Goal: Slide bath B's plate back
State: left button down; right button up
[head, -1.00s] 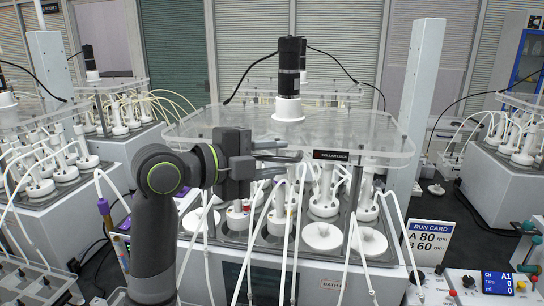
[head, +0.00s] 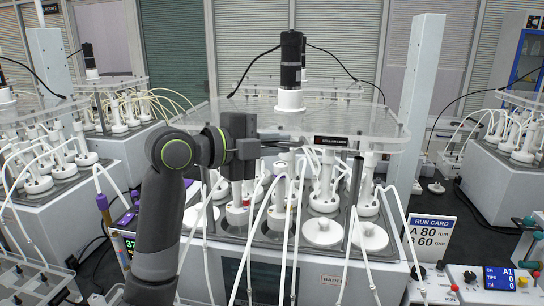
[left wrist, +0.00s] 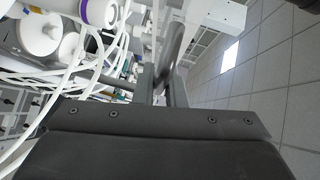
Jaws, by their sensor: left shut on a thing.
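Bath B's plate (head: 370,122) is a clear sheet above the bath, with a black motor (head: 291,60) on a white mount (head: 290,101) and a dark label (head: 331,141) on its front edge. My left gripper (head: 273,138) is at the plate's front edge, left of the label, and is shut on the plate there. The exact grip is hard to make out. In the left wrist view, a grey bar shows by my left fingers (left wrist: 170,85). Below the plate stands bath B (head: 330,281), with white bottles and tubes. My right gripper is not in view.
White tubes (head: 287,240) hang in front of the bath. Two white round lids (head: 323,231) are at its front right. A white post (head: 413,110) stands right of the plate. A run card (head: 428,240) and control box (head: 495,285) are at right.

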aim_at(282, 129)
pick_arm(q)
jog(key=w, duration=0.2)
jog(key=w+d+b, duration=0.1)
jog(key=w, duration=0.5)
jog(key=shift+w+d+b, duration=0.2)
jog(key=shift+d+b, duration=0.1)
jog(key=c, duration=1.6)
grip_release()
jog(key=shift+o, duration=0.6)
